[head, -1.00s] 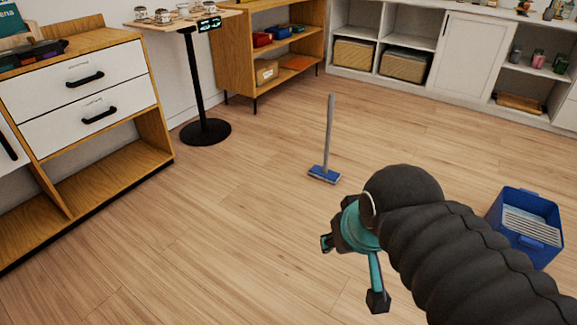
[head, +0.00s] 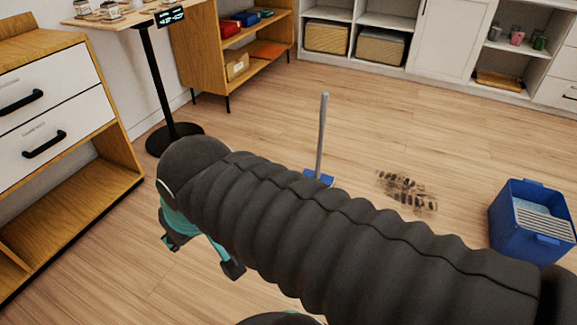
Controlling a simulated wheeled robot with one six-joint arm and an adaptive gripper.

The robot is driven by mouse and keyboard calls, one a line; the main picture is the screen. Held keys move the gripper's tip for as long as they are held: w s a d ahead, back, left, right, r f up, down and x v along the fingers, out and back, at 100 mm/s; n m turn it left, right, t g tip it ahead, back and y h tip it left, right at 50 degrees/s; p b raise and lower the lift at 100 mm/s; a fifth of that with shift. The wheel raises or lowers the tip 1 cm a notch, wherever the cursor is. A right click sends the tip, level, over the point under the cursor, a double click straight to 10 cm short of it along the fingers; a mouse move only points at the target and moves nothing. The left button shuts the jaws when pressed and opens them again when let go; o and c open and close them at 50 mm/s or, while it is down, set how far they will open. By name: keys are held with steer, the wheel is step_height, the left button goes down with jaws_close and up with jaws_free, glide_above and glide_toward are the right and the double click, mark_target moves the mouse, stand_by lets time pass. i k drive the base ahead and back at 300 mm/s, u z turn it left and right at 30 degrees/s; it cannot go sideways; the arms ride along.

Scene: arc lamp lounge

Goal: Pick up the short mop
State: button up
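The short mop (head: 322,138) stands upright on the wooden floor in the middle of the head view. It has a thin grey handle and a blue head, which my arm partly hides. My gripper (head: 203,256) is teal and dark grey and hangs below the end of my black ribbed arm, to the left of the mop and nearer to me. Its fingers are spread apart, with nothing visible between them.
A dark smudged stain (head: 408,190) marks the floor right of the mop. A blue bucket (head: 522,238) with a grey grille stands at the right. A drawer unit (head: 50,110) is at the left, and a round-based table (head: 160,80) stands behind it. Open floor surrounds the mop.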

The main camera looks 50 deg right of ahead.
mark_target(329, 179)
steer(key=z, duration=0.25)
steer(key=i, duration=0.95)
steer(key=z, duration=1.25)
steer(key=i, duration=0.55)
steer(key=z, duration=0.45)
